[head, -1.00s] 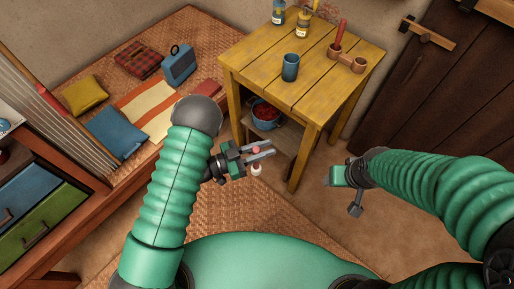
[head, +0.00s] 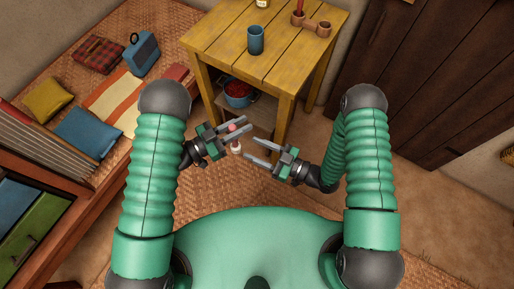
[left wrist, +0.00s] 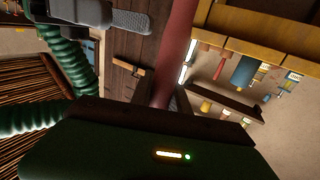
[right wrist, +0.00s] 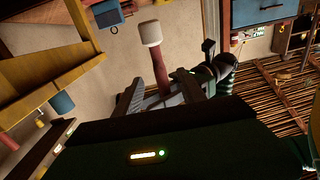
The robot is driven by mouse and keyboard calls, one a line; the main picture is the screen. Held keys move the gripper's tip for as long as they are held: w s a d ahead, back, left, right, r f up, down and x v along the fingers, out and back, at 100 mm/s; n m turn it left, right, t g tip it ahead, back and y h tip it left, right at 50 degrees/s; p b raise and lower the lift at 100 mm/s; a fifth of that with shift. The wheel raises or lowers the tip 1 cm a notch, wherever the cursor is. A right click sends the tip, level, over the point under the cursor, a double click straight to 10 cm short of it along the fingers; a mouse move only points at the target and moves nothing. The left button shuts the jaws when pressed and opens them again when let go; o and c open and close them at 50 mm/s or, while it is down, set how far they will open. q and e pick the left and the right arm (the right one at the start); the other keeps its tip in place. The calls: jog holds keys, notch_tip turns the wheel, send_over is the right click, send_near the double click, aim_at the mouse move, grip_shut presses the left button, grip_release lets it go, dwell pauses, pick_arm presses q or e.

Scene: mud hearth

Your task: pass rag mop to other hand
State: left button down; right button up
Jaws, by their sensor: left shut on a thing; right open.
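The rag mop has a red handle and a white end (head: 236,151). My left gripper (head: 243,125) is shut on its handle, and the white end hangs below the fingers. In the left wrist view the red handle (left wrist: 176,50) runs up from between the jaws. My right gripper (head: 250,149) is open and empty, its fingers pointing left at the mop from close by, slightly lower in the picture. In the right wrist view the white end (right wrist: 150,32) and red handle show just ahead of the right jaws; whether they touch is unclear.
A yellow table (head: 280,42) with a blue cup (head: 256,40) and a wooden holder (head: 312,24) stands beyond the grippers. A blue pot (head: 237,93) of red things sits on its lower shelf. A mat-covered platform with cushions (head: 86,132) is at left.

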jog(key=x, duration=1.2)
grip_shut()
pick_arm(q)
jog(key=c, duration=1.2)
grip_release()
jog(key=shift+o, duration=0.2)
